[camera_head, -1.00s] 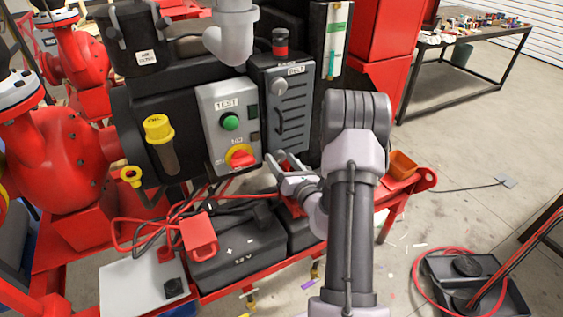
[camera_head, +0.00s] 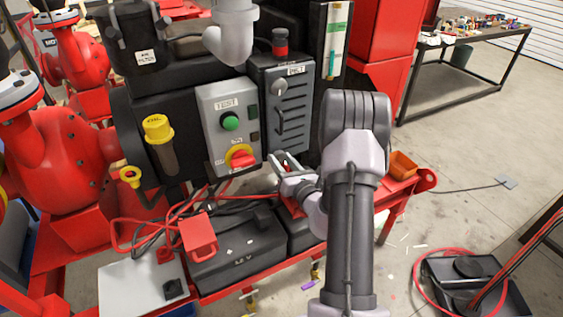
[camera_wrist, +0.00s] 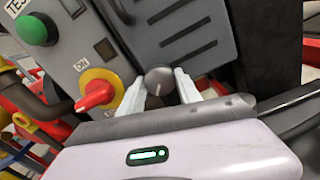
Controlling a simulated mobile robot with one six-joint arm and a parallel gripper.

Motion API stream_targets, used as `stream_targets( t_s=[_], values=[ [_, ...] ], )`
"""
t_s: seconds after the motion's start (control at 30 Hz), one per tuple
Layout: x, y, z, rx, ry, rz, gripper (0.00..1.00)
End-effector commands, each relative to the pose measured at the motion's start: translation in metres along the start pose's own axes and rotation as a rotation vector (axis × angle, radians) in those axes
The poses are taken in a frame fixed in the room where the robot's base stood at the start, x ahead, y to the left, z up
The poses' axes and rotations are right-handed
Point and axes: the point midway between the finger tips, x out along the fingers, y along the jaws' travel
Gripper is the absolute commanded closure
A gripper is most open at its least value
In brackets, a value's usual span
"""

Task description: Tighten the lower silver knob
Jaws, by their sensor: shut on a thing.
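The lower silver knob (camera_wrist: 160,80) is a round grey knob with a pale pointer line, low on the grey louvred cabinet front. My gripper (camera_wrist: 161,88) has a finger on each side of it and is shut on it in the wrist view. A second silver knob (camera_head: 279,87) sits near the top of the same cabinet, apart from my gripper.
Left of the cabinet is a grey box (camera_head: 222,105) with a green button (camera_head: 231,123) and a red rotary switch on yellow (camera_head: 242,158), close to my fingers. A black battery (camera_head: 238,254) with red cables stands below. An orange bin (camera_head: 402,164) is at right.

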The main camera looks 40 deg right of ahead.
Motion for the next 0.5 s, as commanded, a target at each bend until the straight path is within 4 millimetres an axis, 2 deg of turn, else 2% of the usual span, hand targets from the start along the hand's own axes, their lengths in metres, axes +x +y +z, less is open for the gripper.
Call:
stream_targets(
  t_s=[0.5],
  values=[
    [-0.0003, -0.0009, -0.0025, -0.424, 0.001, -0.001, 1.00]
  ],
)
